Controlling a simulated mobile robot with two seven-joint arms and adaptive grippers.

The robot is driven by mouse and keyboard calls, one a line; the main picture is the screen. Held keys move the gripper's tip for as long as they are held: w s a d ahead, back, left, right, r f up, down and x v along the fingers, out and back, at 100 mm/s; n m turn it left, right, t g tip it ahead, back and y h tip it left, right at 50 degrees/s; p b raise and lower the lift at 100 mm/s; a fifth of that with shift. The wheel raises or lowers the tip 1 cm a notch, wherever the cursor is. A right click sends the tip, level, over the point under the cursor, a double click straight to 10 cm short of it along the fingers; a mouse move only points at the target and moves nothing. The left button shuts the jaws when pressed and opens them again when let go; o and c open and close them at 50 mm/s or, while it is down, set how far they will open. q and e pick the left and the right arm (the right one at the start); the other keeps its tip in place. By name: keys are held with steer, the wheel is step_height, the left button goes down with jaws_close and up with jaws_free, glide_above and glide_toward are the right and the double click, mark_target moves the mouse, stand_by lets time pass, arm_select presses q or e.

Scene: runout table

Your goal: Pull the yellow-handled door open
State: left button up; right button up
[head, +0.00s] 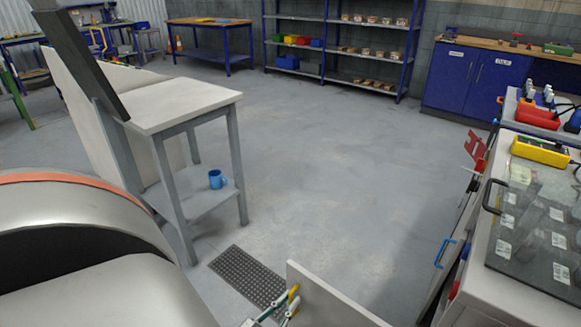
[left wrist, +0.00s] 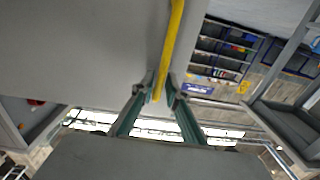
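The yellow handle (head: 293,292) shows at the bottom of the head view, on the near side of a pale door panel (head: 325,302). In the left wrist view the yellow handle (left wrist: 174,40) runs down beside the grey door face (left wrist: 80,45) to my fingers. My left gripper (head: 286,306) is at the handle. In the left wrist view my left gripper (left wrist: 160,92) has its green-lined fingers close on both sides of the handle, and appears shut on it. The door's hinge side and frame are out of view. My right gripper is not in view.
A grey stand (head: 185,104) with a blue mug (head: 217,179) on its lower shelf stands at left. A cabinet (head: 530,292) with a blue handle (head: 444,252) stands at right. The middle floor is clear.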

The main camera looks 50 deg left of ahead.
arm_select(q)
steer(key=s+d, duration=0.2)
steer(key=s, duration=0.8)
steer(key=shift+s, duration=0.35)
steer(key=shift+d, duration=0.1)
